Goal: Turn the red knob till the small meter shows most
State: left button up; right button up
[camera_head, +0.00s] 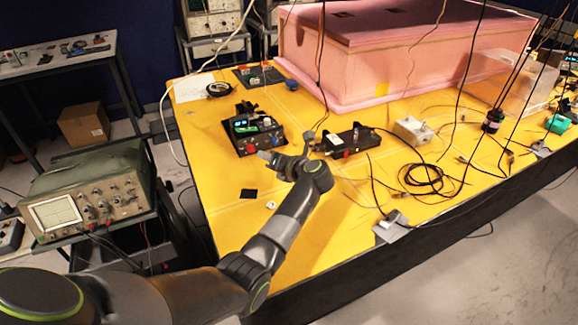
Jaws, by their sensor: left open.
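A black box (243,129) with small lit displays (242,123) stands on the yellow table. A red knob (250,148) is low on its front face. The displays are too small to read, and I cannot tell which one is the small meter. My left arm reaches in from the bottom left. Its open gripper (268,157) is just right of the red knob, with its fingers pointing left towards it. I cannot tell whether they touch it. A second black box (355,138) to the right also has red parts on its front. My right gripper is not in view.
A pink foam enclosure (400,50) fills the back of the yellow table (225,225). Black cable coils (425,180) and a grey box (412,130) lie to the right. Cables hang from above. An oscilloscope (85,205) stands left. The table's front left is mostly clear.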

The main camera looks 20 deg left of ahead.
pick_arm(q)
jog(key=b+v, duration=0.1)
jog(key=v, duration=0.7)
